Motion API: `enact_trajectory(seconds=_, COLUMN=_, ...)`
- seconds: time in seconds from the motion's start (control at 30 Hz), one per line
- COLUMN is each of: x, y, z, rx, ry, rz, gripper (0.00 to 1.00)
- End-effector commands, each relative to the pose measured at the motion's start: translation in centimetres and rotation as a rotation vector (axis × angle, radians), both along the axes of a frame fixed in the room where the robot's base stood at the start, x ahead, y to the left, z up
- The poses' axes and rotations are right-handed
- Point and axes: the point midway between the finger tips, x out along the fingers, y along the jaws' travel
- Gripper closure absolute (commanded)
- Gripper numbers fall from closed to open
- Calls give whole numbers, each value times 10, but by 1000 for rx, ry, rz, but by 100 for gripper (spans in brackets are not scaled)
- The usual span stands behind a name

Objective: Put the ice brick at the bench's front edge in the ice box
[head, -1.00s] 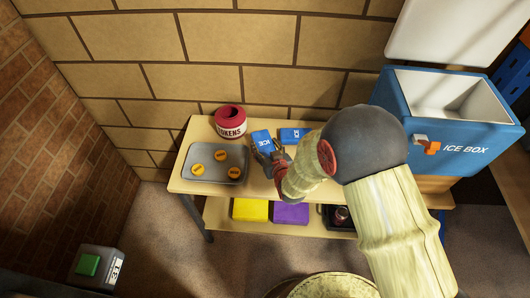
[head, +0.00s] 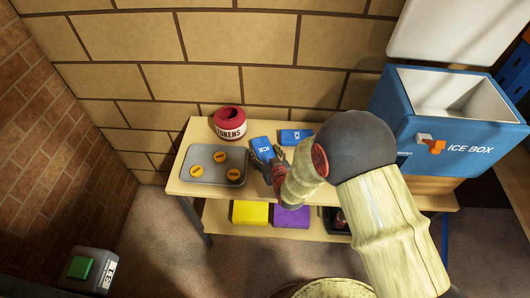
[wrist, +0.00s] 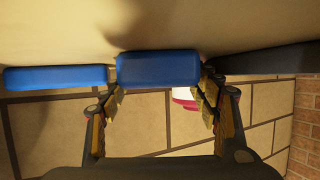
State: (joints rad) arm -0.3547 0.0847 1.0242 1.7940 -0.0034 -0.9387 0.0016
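The blue ice brick (head: 262,147) is on or just above the bench top (head: 250,190), right of the tray; I cannot tell if it touches the bench. My gripper (head: 267,155) comes from the front and is shut on it. In the wrist view, which is upside down, the brick (wrist: 158,69) sits between the two fingertips (wrist: 160,93). A second blue ice brick (head: 296,136) lies farther back to the right and also shows in the wrist view (wrist: 55,79). The blue ice box (head: 455,150) stands at the right with its white lid (head: 450,30) raised and its inside bare where visible.
A grey tray (head: 232,179) with several orange tokens and a red TOKENS pot (head: 230,122) stand on the bench's left. Yellow (head: 250,213) and purple (head: 291,215) blocks lie on the lower shelf. A brick wall rises behind.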

Motion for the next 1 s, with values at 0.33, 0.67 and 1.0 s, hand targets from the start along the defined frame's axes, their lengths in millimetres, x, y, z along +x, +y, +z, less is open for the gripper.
enact_trajectory(seconds=0.33, x=-9, y=-3, z=9, rx=0, ry=0, rz=0, gripper=38)
enact_trajectory(seconds=0.67, x=-66, y=-25, z=36, rx=0, ry=0, rz=0, gripper=38)
enact_trajectory(seconds=1.0, x=-101, y=-38, z=49, rx=0, ry=-1, rz=0, gripper=38)
